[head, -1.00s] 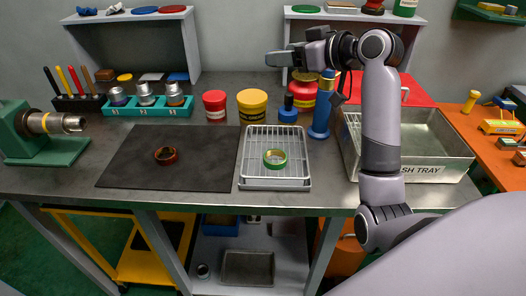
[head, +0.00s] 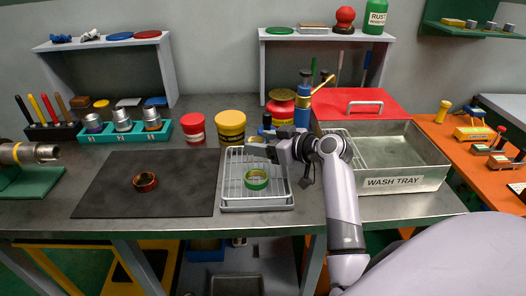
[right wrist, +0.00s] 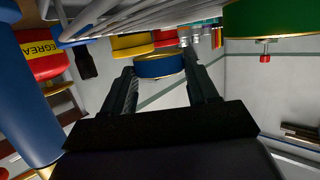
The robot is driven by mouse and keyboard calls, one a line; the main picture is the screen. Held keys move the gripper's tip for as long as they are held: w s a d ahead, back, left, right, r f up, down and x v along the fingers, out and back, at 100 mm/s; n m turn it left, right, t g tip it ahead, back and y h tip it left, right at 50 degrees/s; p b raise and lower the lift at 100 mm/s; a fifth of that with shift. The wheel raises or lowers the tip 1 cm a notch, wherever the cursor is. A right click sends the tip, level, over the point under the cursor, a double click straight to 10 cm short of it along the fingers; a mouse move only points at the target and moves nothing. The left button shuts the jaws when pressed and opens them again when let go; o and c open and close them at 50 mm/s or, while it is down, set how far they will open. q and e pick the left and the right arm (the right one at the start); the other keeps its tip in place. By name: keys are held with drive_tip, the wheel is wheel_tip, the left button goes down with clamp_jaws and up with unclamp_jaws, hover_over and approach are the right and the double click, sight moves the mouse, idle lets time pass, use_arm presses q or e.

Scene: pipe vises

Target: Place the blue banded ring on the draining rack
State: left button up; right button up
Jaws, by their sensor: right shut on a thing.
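My right gripper (head: 258,146) is over the far part of the draining rack (head: 228,190), low near its wires. In the right wrist view the blue banded ring (right wrist: 158,66) is between the fingertips of this gripper (right wrist: 162,74), which is shut on it. In the head view the ring is mostly hidden by the gripper. A green ring (head: 256,179) lies on the near part of the rack, and it also shows in the right wrist view (right wrist: 275,18). Whether the blue ring touches the rack I cannot tell. My left gripper is not in view.
A dark red ring (head: 145,182) lies on the dark mat (head: 105,195) left of the rack. Red (head: 193,128) and yellow (head: 230,127) tubs, blue bottles (head: 302,100) stand behind. The wash tray (head: 393,183) is right of the rack.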

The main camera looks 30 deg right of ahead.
wheel_tip(320, 180, down, 3)
drive_tip(key=shift+r, duration=0.2)
